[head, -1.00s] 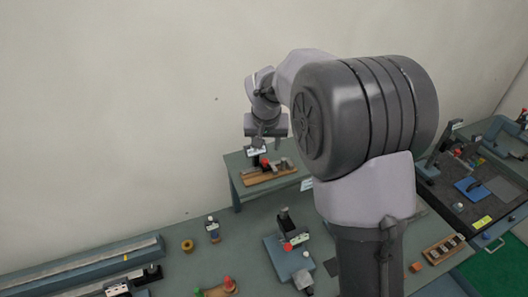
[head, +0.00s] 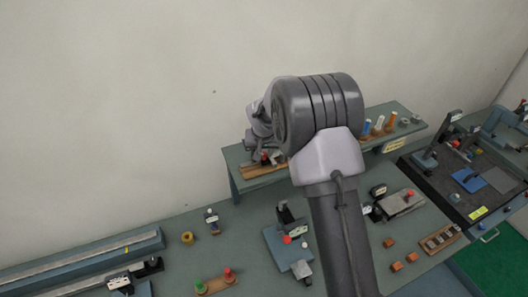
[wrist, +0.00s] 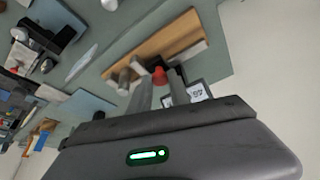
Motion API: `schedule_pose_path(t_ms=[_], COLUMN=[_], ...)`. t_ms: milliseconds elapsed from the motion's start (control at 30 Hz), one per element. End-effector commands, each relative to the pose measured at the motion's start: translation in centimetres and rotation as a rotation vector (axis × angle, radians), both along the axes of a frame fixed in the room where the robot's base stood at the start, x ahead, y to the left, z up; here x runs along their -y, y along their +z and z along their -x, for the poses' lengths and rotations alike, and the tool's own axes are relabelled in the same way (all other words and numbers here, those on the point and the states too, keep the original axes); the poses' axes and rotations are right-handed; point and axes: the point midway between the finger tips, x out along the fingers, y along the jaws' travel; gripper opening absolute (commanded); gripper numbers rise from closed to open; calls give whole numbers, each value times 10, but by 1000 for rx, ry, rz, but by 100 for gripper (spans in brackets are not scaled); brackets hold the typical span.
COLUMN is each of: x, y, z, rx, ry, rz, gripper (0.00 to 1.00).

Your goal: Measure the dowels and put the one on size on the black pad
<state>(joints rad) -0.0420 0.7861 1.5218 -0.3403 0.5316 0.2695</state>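My gripper (wrist: 157,88) is open in the wrist view, its two fingers apart with a red knob (wrist: 159,75) visible between and beyond them. Whether they touch anything is unclear. The knob is on a wooden-based fixture (wrist: 150,50) with grey metal parts. A short grey cylinder (wrist: 122,80), possibly a dowel, is beside the left finger. In the head view the wooden-based fixture (head: 262,170) is on the raised shelf, partly hidden by my arm. A wooden rack (head: 440,240) at right holds several small pale pieces; I cannot tell if they are dowels. I cannot make out the black pad.
The raised shelf (head: 240,160) also carries blue, white and orange upright pieces (head: 379,125). A blue-grey fixture (head: 284,250) and a board with green and red knobs (head: 216,284) are on the lower bench. A dark tray (head: 440,185) is at far right.

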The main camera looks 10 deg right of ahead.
Motion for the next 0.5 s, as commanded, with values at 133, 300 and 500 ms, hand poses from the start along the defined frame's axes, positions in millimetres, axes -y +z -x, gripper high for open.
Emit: schedule_pose_path(t_ms=[133, 300, 500], x=[0, 11, 24], y=[0, -2, 0], z=[0, -2, -5], rx=[0, 1, 1], ry=[0, -4, 0], rz=[0, 0, 0], gripper=[1, 0, 0])
